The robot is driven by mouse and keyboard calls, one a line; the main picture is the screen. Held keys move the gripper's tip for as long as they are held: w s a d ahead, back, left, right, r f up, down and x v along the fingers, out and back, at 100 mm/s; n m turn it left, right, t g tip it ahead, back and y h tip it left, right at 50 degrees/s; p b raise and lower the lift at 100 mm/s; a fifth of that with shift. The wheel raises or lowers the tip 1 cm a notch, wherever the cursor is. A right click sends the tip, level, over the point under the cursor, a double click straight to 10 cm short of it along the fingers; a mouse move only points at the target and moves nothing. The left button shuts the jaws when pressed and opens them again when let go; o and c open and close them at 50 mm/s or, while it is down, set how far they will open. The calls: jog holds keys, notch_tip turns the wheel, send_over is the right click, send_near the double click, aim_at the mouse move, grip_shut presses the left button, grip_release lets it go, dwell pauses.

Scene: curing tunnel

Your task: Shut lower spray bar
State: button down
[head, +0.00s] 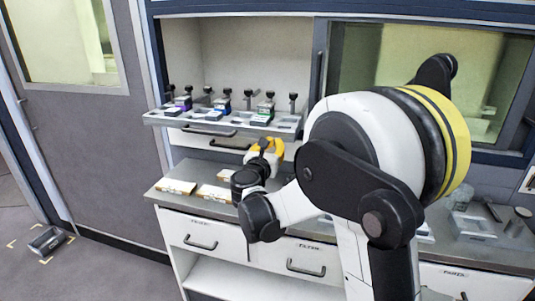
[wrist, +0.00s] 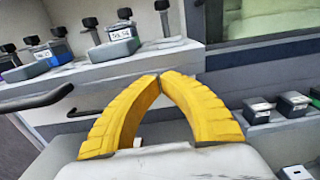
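I cannot tell for certain which part is the lower spray bar; no readable label names it. A grey rack (head: 290,124) holding several small bottles juts out of the wall cabinet. It also shows in the wrist view (wrist: 150,50). A dark bar handle (head: 208,132) is on the rack's front. A second dark handle (head: 228,145) is on a white front just below, partly hidden by my gripper in the head view. My gripper (head: 264,146) is in front of this area, above the counter. In the wrist view its yellow fingers (wrist: 160,76) meet at the tips with nothing between them.
Below is a grey counter (head: 168,198) with small flat boxes (head: 176,187) on its left. White drawers (head: 200,232) with dark handles are under it. A window recess (head: 385,55) is at right. A grey tray (head: 47,240) lies on the floor at left.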

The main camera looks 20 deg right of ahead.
jog(key=p+x, duration=0.2)
jog(key=x, duration=2.2)
jog(key=shift+w+d, duration=0.2)
jog(key=shift+w, duration=0.1)
jog(key=p+v, duration=0.3)
jog(key=v, duration=1)
jog(key=shift+s+a+r, duration=0.15)
jog(key=shift+a, duration=0.05)
jog(key=shift+s+a, duration=0.15)
jog(key=shift+s, duration=0.15)
